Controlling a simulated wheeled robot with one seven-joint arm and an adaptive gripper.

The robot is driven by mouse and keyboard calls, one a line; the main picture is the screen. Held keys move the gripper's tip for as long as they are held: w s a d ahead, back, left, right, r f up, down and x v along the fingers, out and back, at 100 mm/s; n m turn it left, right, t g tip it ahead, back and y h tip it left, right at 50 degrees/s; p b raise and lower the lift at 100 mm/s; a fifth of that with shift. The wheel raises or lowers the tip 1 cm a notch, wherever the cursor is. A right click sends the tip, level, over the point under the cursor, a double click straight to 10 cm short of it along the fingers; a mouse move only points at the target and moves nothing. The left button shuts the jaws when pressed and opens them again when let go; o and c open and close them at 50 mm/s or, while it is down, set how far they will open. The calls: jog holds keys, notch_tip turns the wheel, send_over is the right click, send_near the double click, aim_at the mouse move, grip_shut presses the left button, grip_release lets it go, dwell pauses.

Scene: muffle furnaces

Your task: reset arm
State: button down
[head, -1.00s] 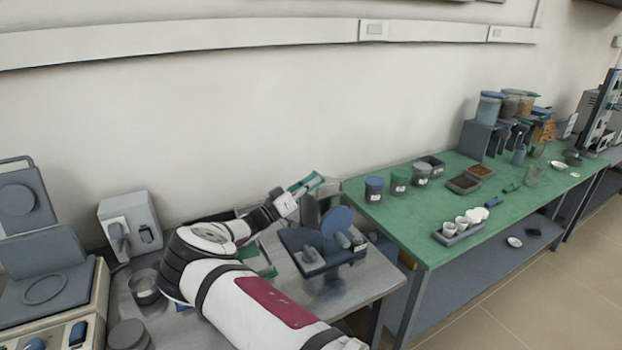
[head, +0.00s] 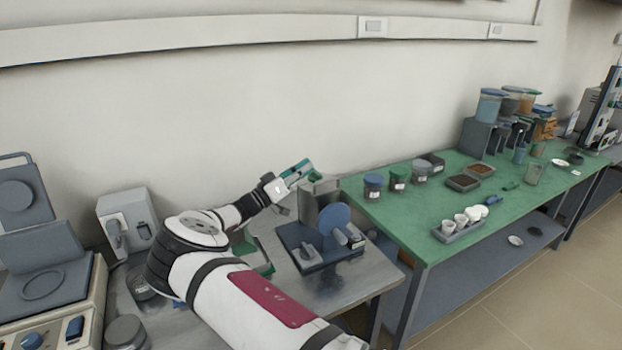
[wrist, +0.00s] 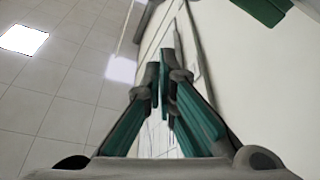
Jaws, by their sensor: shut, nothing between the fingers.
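My gripper (head: 303,172) is in the head view, held in the air above the back of the grey bench, near the wall. Its green fingers point right and a little upward. In the wrist view my gripper (wrist: 163,75) shows its two fingers close together at the tips, with nothing between them. My white arm reaches in from the bottom of the head view.
A grey stand with a blue disc (head: 334,220) is on the grey bench (head: 345,291), just below and right of my gripper. A green table (head: 400,220) with lidded jars (head: 373,186) and a cup tray (head: 458,231) stands to the right. A furnace (head: 45,290) is at left.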

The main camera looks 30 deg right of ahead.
jog(key=w+f+b+v, duration=0.1)
jog(key=b+v, duration=0.1)
jog(key=v, duration=0.7)
jog(key=s+d+r+g+y, duration=0.3)
jog(key=s+d+y, duration=0.25)
jog(key=s, duration=0.25)
jog(key=s+d+r+g+y, duration=0.2)
jog(key=s+d+g+y, duration=0.15)
jog(key=s+y, duration=0.35)
jog(key=s+a+r+n+t+y, duration=0.2)
jog(key=s+a+r+n, duration=0.1)
jog(key=s, duration=0.6)
jog(key=s+a+r+n+t+y, duration=0.3)
jog(key=s+a+r+n, duration=0.1)
jog(key=s+a, duration=0.3)
jog(key=s+a+r+n+t+y, duration=0.3)
jog(key=s+a+r, duration=0.1)
jog(key=s, duration=0.7)
jog(key=shift+s+a+r+n, duration=0.3)
jog(key=shift+s+a+n, duration=0.1)
jog(key=shift+a, duration=0.45)
jog(key=shift+y, duration=0.25)
